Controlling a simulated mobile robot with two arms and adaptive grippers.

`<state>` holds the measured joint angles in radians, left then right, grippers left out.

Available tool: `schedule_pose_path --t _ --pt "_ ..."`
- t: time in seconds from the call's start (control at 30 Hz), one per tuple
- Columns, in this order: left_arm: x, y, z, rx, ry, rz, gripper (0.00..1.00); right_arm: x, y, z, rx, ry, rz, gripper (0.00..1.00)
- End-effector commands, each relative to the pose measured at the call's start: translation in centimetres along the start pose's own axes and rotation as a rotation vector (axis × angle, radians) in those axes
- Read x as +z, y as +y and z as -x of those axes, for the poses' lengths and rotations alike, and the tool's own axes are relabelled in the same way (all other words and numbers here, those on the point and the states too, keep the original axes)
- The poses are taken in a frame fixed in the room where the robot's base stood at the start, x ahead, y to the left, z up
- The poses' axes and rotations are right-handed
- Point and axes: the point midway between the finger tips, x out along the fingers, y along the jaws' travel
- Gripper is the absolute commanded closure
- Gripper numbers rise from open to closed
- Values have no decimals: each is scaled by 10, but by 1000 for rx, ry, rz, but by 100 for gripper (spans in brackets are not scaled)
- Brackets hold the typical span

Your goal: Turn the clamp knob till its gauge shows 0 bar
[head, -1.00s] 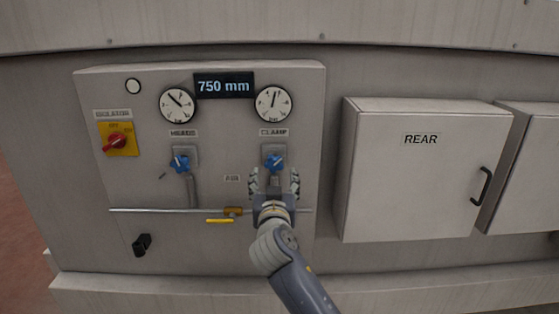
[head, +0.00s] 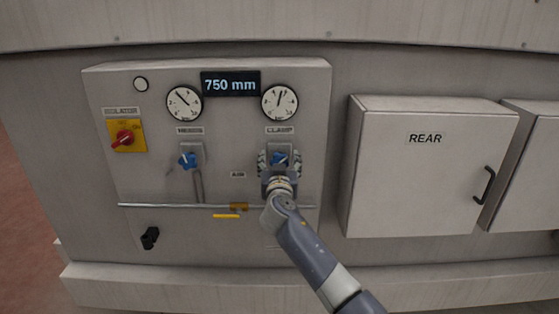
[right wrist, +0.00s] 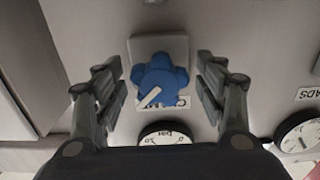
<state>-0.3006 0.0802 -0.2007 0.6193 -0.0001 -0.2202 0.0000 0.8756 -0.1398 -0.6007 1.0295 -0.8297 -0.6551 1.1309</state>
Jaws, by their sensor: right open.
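The blue clamp knob (head: 280,158) sits under the CLAMP label (head: 279,130). It also shows in the right wrist view (right wrist: 162,80) as a blue lobed knob with a white pointer mark. The clamp gauge (head: 280,102) is above it, its needle pointing up and slightly right; its exact reading is too small to tell. In the right wrist view the gauge (right wrist: 164,134) is partly hidden by my gripper. My right gripper (head: 279,160) is open, with one finger on each side of the knob; in the right wrist view (right wrist: 162,88) gaps show between fingers and knob. My left gripper is not in view.
The heads knob (head: 188,161) and heads gauge (head: 184,103) are to the left. A red isolator switch (head: 124,138), a display reading 750 mm (head: 230,84) and a yellow air lever (head: 227,216) share the panel. The REAR cabinet (head: 420,180) juts out at right.

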Motion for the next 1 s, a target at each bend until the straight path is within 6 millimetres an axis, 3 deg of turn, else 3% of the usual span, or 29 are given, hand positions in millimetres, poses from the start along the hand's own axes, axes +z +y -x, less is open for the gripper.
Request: schedule_pose_path --t 0.27,0.47,1.0 --pt "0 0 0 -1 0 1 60 0 0 0 0 1 0 35" --pt "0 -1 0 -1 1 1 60 0 0 0 0 0 1 80" --pt "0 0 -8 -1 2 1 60 1 0 0 0 2 107 80"
